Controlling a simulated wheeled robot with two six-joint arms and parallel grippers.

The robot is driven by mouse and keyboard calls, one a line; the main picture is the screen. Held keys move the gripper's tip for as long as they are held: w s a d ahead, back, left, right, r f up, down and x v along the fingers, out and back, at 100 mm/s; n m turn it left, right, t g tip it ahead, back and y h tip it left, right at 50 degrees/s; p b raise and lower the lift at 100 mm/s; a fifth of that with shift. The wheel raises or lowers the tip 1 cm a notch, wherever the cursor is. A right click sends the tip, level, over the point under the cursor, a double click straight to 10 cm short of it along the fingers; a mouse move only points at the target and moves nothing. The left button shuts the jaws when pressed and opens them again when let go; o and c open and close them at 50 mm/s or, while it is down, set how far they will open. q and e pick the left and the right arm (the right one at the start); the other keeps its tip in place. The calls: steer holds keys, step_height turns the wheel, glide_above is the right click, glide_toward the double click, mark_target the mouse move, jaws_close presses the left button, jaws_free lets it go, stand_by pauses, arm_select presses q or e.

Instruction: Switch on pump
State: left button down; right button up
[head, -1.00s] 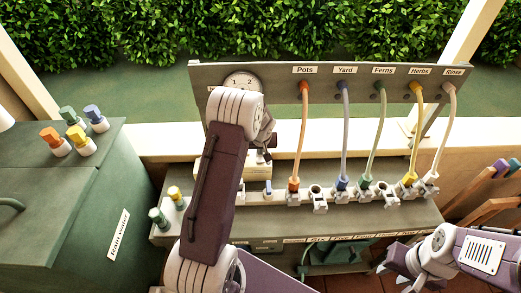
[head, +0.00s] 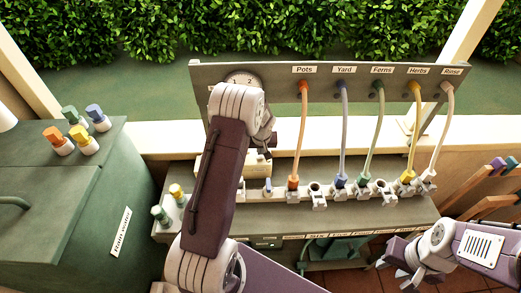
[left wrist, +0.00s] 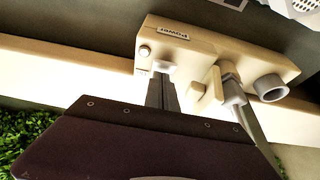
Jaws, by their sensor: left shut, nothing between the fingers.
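The pump's cream box (head: 257,168) stands on the grey bench behind my left arm, partly hidden by it. In the left wrist view the box (left wrist: 205,58) carries a label reading "Power", a small round button or lamp (left wrist: 145,51) and a pale switch-like part (left wrist: 163,68). My left gripper (left wrist: 162,84) is shut and empty, its tips at or very near that pale part; contact cannot be told. In the head view the left gripper (head: 264,146) is mostly hidden behind its own wrist. My right gripper (head: 396,265) is open and empty at the lower right, away from the box.
A grey panel (head: 290,90) with labelled hoses stands behind the bench. Several hose connectors line the bench beside the pump box. A green rain water tank (head: 75,210) with coloured caps stands at the left. Wooden-handled items (head: 490,185) lean at the right.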

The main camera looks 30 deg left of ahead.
arm_select(q)
steer(key=shift+s, duration=0.15)
step_height(320, 180, up, 4)
steer(key=p, duration=0.3)
steer(key=shift+r+p, duration=0.15)
steer(key=shift+p, duration=0.15)
step_height(320, 180, up, 10)
steer(key=b, duration=0.1)
steer(key=shift+s+d, duration=0.2)
steer(key=shift+s, duration=0.05)
